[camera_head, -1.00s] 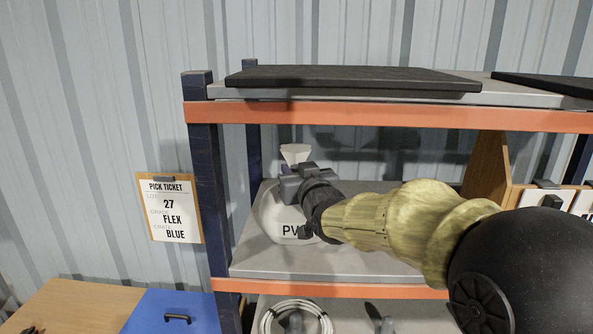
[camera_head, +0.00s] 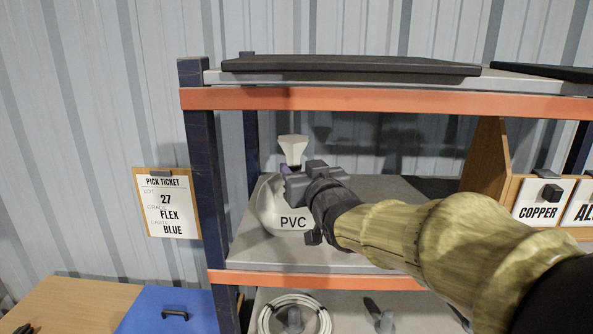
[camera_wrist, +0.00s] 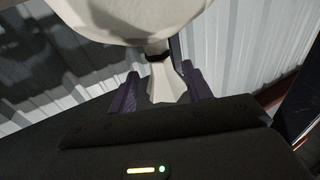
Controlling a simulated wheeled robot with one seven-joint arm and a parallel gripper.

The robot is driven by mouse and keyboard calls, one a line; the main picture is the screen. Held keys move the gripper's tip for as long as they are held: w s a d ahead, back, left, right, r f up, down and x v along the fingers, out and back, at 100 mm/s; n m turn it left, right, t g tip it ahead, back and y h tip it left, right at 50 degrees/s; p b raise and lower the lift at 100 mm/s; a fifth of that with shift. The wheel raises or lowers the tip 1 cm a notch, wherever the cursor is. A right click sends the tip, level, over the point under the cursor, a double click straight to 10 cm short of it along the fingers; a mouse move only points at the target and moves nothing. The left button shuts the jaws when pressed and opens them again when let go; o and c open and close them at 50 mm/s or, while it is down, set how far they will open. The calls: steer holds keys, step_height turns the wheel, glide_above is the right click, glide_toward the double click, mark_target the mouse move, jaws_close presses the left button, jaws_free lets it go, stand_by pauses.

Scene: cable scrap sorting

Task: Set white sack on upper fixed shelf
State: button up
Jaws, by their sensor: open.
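The white sack (camera_head: 268,208), marked PVC, stands upright on the grey shelf (camera_head: 410,195) between the two orange beams, near its left end. Its pinched neck and flared top rise above my gripper (camera_head: 287,172). In the wrist view, the sack's body (camera_wrist: 150,18) fills the top. My gripper's two purple fingers (camera_wrist: 160,88) are open, one on each side of the neck and flared top. I cannot tell whether either finger touches it. My gripper hides part of the sack's right side in the head view.
A dark blue post (camera_head: 205,160) stands just left of the sack, and an orange beam (camera_head: 380,99) with a black mat (camera_head: 350,66) above it runs overhead. A wooden divider (camera_head: 484,158) and COPPER sign (camera_head: 538,199) are right. A cable coil (camera_head: 294,314) lies below.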

steer(key=b+v, duration=0.1)
steer(key=v, duration=0.6)
steer(key=shift+b, duration=0.35)
